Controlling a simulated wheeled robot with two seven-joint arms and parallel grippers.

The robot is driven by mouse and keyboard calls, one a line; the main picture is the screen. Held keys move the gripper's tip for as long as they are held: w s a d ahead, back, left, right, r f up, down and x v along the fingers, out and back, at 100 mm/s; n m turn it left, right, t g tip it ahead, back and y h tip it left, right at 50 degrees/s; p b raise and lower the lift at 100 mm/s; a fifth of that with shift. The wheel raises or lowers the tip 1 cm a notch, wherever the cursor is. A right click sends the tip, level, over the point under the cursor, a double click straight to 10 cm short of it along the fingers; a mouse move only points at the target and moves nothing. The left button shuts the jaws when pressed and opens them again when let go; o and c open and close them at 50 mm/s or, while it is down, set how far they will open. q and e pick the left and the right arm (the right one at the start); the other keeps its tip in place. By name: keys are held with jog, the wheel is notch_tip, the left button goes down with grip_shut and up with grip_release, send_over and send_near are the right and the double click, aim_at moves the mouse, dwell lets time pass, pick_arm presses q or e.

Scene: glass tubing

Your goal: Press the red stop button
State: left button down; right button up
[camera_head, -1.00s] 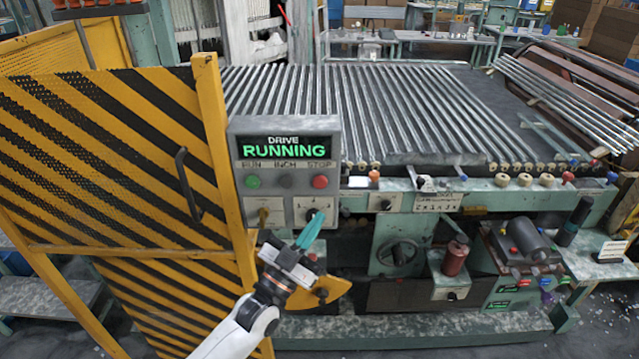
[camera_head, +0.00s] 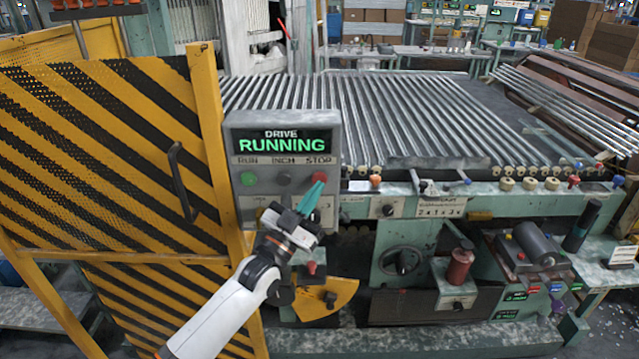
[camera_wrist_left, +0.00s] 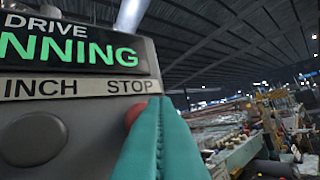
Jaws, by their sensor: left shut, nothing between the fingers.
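The red stop button (camera_head: 319,178) sits at the right of the grey control panel (camera_head: 233,140), under the STOP label. My right gripper is not in view.
A green RUN button (camera_head: 248,178) and a grey INCH button (camera_head: 284,179) sit left of the stop button. A yellow-black striped guard (camera_head: 100,160) stands left of the panel. The roller bed (camera_head: 400,115) lies behind and right.

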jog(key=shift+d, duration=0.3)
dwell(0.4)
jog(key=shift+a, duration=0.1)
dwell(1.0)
pick_arm(q)
jog(key=shift+w+b, duration=0.4)
jog(key=shift+w, duration=0.05)
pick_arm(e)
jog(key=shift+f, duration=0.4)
pick_arm(q)
jog(key=shift+w+b, duration=0.45)
jog(key=shift+b, duration=0.05)
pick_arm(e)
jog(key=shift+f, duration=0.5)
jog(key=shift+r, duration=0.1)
pick_arm(q)
jog(key=shift+s+p, duration=0.7)
jog(key=shift+s, duration=0.2)
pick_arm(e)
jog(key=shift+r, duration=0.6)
